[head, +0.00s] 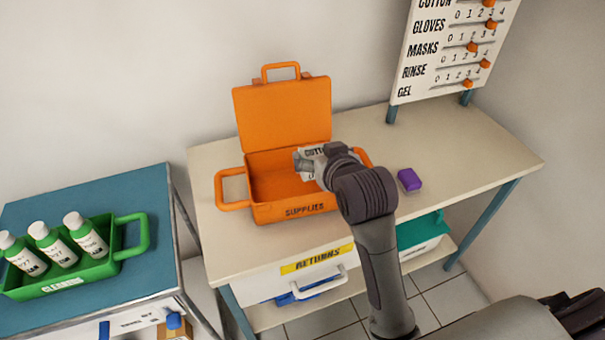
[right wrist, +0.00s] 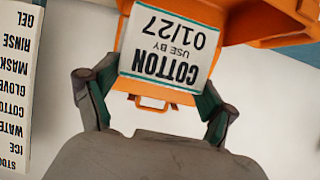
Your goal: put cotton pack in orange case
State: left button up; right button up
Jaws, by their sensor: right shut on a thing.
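The orange case (head: 285,212), marked SUPPLIES, stands open on the table with its lid (head: 283,116) raised at the back. My right gripper (head: 312,163) is over the right part of the case opening. It is shut on the white cotton pack (head: 304,152), which is partly hidden by the gripper in the head view. In the right wrist view the cotton pack (right wrist: 167,50) sits between the two fingers (right wrist: 150,98), its label reading COTTON, USE BY 01/27. The orange case (right wrist: 262,22) shows behind it. I cannot tell the pack's exact height above the case floor. My left gripper is out of view.
A purple block (head: 409,180) lies on the table (head: 455,150) right of the case. A stock board (head: 445,50) stands at the back right.

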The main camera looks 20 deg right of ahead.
jog(key=w+f, duration=0.1)
jog(key=w+a+f, duration=0.1)
jog(key=w, duration=0.1)
jog(key=w+a+f, duration=0.1)
jog(key=w, duration=0.1)
jog(key=shift+w+a+f, duration=0.1)
jog(key=shift+f, duration=0.1)
jog(key=f, duration=0.2)
jog(key=w+f, duration=0.1)
jog(key=f, duration=0.1)
jog(key=shift+a+f, duration=0.2)
jog(key=shift+f, duration=0.2)
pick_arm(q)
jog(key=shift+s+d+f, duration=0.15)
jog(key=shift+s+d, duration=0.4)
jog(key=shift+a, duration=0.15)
pick_arm(e)
jog(key=shift+f, duration=0.1)
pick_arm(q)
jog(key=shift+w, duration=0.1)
pick_arm(e)
jog(key=shift+f, duration=0.5)
jog(key=o, duration=1.1)
jog(key=shift+c, duration=0.2)
